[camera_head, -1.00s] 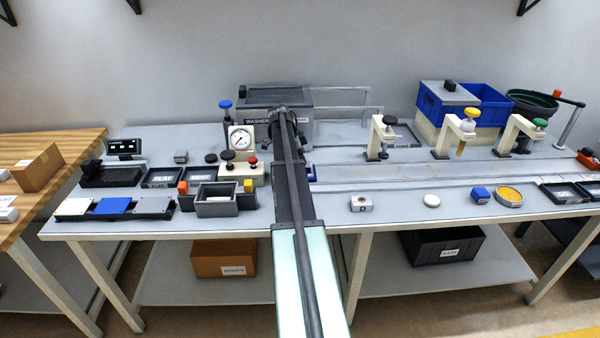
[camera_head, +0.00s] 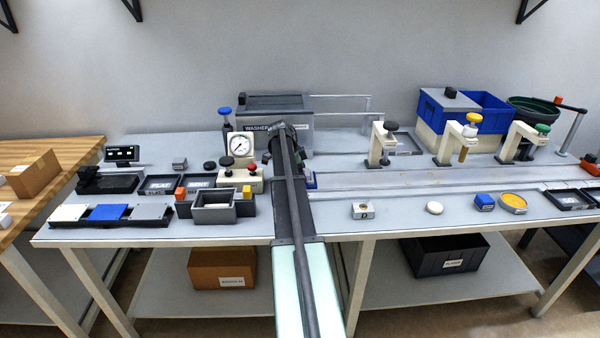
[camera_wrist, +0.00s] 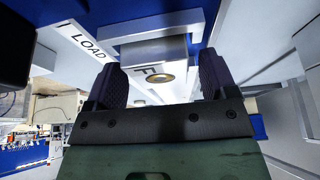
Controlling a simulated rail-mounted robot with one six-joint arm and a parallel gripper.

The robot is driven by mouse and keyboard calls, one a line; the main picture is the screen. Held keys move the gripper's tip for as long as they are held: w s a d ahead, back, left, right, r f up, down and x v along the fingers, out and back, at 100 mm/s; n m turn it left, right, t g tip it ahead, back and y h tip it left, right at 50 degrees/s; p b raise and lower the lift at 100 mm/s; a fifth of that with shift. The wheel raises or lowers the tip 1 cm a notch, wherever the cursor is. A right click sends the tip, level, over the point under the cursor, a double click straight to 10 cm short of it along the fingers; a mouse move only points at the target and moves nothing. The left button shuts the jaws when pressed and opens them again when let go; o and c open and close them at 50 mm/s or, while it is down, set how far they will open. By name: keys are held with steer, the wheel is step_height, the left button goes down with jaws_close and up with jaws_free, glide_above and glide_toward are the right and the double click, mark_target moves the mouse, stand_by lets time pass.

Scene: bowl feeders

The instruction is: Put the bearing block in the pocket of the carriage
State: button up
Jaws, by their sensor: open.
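A pale block with a round brass-coloured bore and a dark letter (camera_wrist: 160,68) shows in the wrist view, just beyond and between the fingertips of my gripper (camera_wrist: 163,85). My gripper is open, with one dark finger on each side of the block. The block is against a pale plate on a blue body (camera_wrist: 215,28), perhaps the carriage; I cannot tell whether it sits in a pocket. In the head view a bit of blue (camera_head: 311,180) shows beside my arm, which hides my gripper and the rest. Another silver block with a dark mark (camera_head: 362,210) stands on the bench front.
A plate marked LOAD (camera_wrist: 85,42) lies beside the block. A washer unit (camera_head: 275,120) and dial gauge (camera_head: 240,146) stand behind my arm. A grey open box (camera_head: 214,212) stands left of my arm.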

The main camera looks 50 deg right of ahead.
steer(key=s+p+v, duration=0.1)
steer(key=p+v, duration=1)
steer(key=v, duration=0.1)
steer(key=a+n+t+y, duration=0.1)
steer(key=a+n, duration=0.6)
steer(key=a, duration=1.1)
steer(key=a+n+t, duration=0.2)
steer(key=a+n, duration=0.6)
steer(key=a, duration=0.9)
steer(key=s+a+n, duration=0.3)
steer(key=a+n, duration=0.1)
steer(key=a, duration=0.3)
steer(key=s+a+n+y, duration=0.1)
steer(key=s+a+n, duration=0.2)
steer(key=a, duration=0.4)
steer(key=s+a+f+n+y, duration=0.1)
steer(key=s+a+n, duration=0.3)
steer(key=a+n, duration=0.2)
steer(key=shift+a+t, duration=0.3)
steer(key=shift+a, duration=0.6)
